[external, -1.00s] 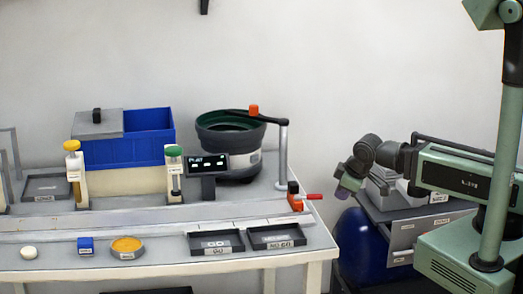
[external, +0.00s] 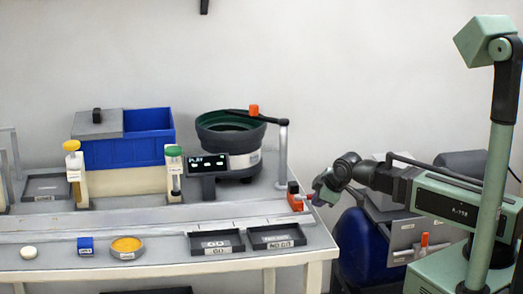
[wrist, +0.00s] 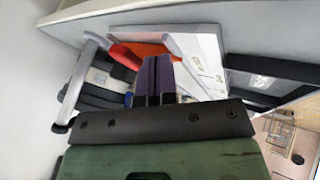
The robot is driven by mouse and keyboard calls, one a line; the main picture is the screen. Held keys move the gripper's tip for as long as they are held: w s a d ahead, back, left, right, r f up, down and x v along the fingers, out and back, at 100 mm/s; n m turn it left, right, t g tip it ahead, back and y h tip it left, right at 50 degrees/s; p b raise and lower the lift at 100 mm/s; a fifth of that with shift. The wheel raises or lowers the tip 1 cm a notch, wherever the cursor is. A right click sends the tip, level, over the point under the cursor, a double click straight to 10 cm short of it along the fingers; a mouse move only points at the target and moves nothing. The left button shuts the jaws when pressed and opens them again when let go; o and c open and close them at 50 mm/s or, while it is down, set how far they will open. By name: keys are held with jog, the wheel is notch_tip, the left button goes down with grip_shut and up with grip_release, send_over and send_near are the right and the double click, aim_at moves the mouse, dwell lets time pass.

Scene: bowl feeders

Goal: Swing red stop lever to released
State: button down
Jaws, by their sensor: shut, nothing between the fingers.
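The red stop lever (external: 308,197) sticks out to the right from its orange block (external: 295,203) at the right end of the table's rail. My gripper (external: 317,200) is at the lever's outer end and hides part of it. In the wrist view the red lever (wrist: 123,56) lies just left of my shut purple fingers (wrist: 155,62), with the orange block (wrist: 152,48) behind them. The fingers hold nothing. Whether they touch the lever I cannot tell.
The bowl feeder (external: 232,140) and a grey post (external: 283,155) with an arm over the bowl stand behind the lever. Two black trays (external: 216,249) lie at the table's front right. A blue drum (external: 355,250) stands beside the table. Free air lies above the lever.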

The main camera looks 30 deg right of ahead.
jog(key=shift+w+d+r, duration=0.1)
jog(key=shift+w+d, duration=0.25)
jog(key=shift+w, duration=0.2)
jog(key=shift+w+d, duration=0.45)
jog(key=shift+w, duration=0.2)
jog(key=shift+r, duration=0.1)
jog(key=shift+w, duration=0.1)
jog(key=shift+a, duration=0.1)
